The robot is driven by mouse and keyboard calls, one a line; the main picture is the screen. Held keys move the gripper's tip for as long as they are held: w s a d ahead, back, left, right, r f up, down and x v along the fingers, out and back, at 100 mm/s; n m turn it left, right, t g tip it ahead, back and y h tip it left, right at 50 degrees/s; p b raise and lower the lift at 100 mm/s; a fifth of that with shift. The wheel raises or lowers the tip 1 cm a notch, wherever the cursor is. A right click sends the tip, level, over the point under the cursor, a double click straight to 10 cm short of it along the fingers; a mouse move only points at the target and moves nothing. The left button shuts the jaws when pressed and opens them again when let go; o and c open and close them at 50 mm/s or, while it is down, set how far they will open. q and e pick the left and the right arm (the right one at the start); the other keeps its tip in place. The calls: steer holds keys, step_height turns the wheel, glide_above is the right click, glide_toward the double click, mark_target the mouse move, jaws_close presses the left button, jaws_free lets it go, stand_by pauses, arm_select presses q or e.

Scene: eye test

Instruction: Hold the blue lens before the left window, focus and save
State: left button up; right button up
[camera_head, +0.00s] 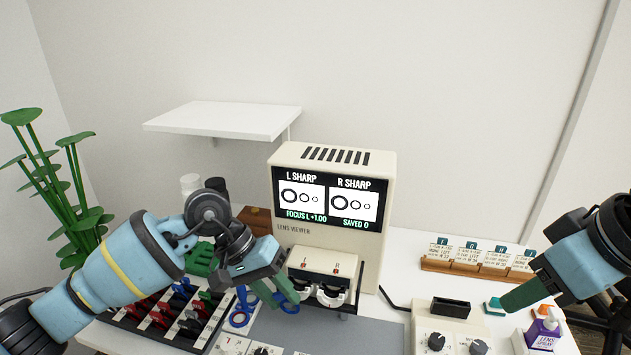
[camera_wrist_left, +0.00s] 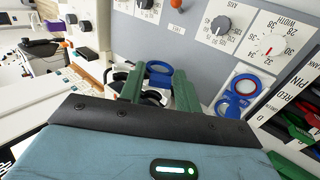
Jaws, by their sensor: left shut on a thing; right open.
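My left gripper (camera_head: 287,291) is shut on a blue lens ring (camera_head: 289,304). The held lens also shows in the left wrist view (camera_wrist_left: 159,69), between the green fingers (camera_wrist_left: 159,92). It hangs just in front of and left of the viewer's left window (camera_head: 303,285); exact alignment is unclear. The lens viewer (camera_head: 388,178) has a screen (camera_head: 330,224) reading "L SHARP", "R SHARP", "FOCUS L +1.00" and "SAVED 0", with crisp rings on both sides. My right gripper (camera_head: 518,297) is open and empty, to the right of the viewer.
Another blue lens (camera_head: 239,318) lies left of the held one. A rack of coloured lenses (camera_head: 165,330) stands at left. A panel with dark knobs (camera_head: 437,341), a card holder (camera_head: 470,268) and a purple-labelled spray bottle (camera_head: 543,333) are at right. A wall shelf (camera_head: 222,120) is above.

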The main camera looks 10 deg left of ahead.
stand_by(0.6)
jaws_close()
stand_by(1.6)
